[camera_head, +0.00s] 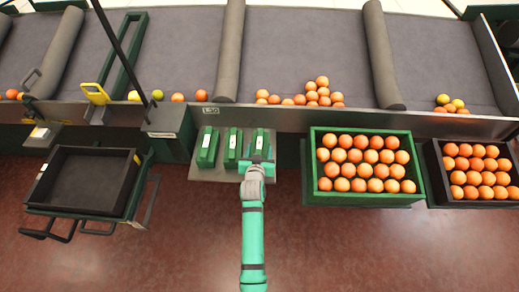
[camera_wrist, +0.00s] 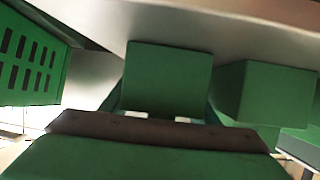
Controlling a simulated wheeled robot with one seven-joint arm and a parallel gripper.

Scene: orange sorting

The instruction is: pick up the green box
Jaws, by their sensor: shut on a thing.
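Three small green boxes with white labels stand in a row on a grey shelf: a left one (camera_head: 207,147), a middle one (camera_head: 233,147) and a right one (camera_head: 259,140). My gripper (camera_head: 258,163) is at the near end of the right green box and shut on it. In the wrist view the held green box (camera_wrist: 168,72) is straight ahead of my gripper (camera_wrist: 165,118), with a neighbouring green box (camera_wrist: 272,95) beside it on the right. The fingertips are mostly hidden. I cannot tell whether the held box touches the shelf.
A green crate (camera_head: 366,199) full of oranges stands right of the shelf (camera_head: 222,175). A black crate (camera_head: 437,178) of oranges is further right. An empty black tray (camera_head: 85,181) is at left. Sloped grey lanes with oranges lie behind. The red floor in front is clear.

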